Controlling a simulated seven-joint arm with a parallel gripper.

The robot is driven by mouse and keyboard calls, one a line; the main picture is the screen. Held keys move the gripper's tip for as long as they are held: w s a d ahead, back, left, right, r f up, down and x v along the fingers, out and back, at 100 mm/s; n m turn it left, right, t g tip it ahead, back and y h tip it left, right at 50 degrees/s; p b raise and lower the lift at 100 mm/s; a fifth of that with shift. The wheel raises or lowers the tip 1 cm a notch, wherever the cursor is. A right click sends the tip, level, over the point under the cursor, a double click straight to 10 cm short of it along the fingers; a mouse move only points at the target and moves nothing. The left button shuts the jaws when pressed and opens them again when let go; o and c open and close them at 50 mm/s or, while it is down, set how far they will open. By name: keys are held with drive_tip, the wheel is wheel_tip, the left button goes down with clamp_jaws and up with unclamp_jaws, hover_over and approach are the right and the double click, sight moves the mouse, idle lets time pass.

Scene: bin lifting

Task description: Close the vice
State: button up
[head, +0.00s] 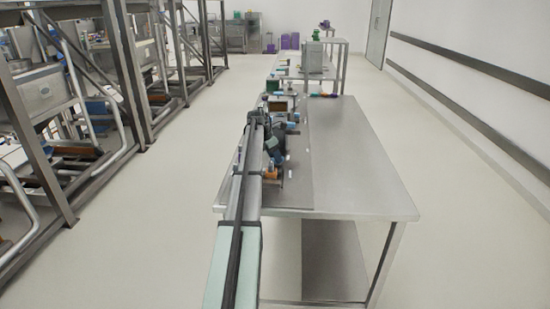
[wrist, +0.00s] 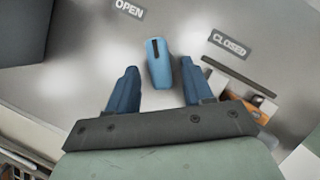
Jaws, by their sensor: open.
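In the wrist view, a blue handle (wrist: 159,70) with a dark slot near its far end stands over a grey metal surface; I take it for the vice's lever. It lies between an OPEN label (wrist: 128,9) at upper left and a CLOSED label (wrist: 229,45) at right, nearer to OPEN. My gripper (wrist: 158,82) is open, with one blue finger on each side of the handle. Gaps show on both sides, so the fingers appear not to touch it. The vice's jaws cannot be made out. In the head view, my arm hides much of this area.
The steel table (head: 350,175) is clear on its right side. Small equipment stands along its left edge, including an orange part (head: 271,171). In the wrist view, a dark block (wrist: 22,30) is at upper left and an orange-brown part (wrist: 238,98) lies near the right finger.

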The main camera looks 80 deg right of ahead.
drive_tip(key=shift+s+d+f, duration=0.1)
drive_tip(key=shift+s+f, duration=0.05)
drive_tip(key=shift+f, duration=0.4)
drive_tip(key=shift+c, duration=0.3)
clamp_jaws()
